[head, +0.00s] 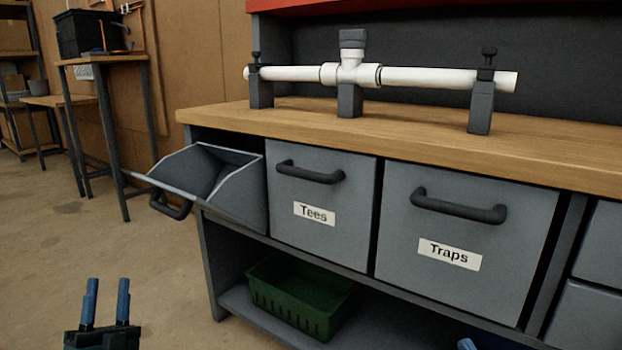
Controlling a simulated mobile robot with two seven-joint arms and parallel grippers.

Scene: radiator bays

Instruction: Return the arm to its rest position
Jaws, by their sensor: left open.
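My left gripper (107,303) is at the bottom left of the head view, its blue fingers pointing up and apart with nothing between them. It is over the floor, apart from the bench and in front of the tilted-out bin (185,180) at the bench's left end. The inside of that bin that shows looks empty. A small blue piece at the bottom edge, right of centre, looks like a fingertip of my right gripper (467,344); the rest of it is out of frame.
The workbench (400,138) carries a white pipe (425,77) with a tee on dark stands. Below are shut bins labelled Tees (322,240) and Traps (455,290), and a green basket (290,300) on the lower shelf.

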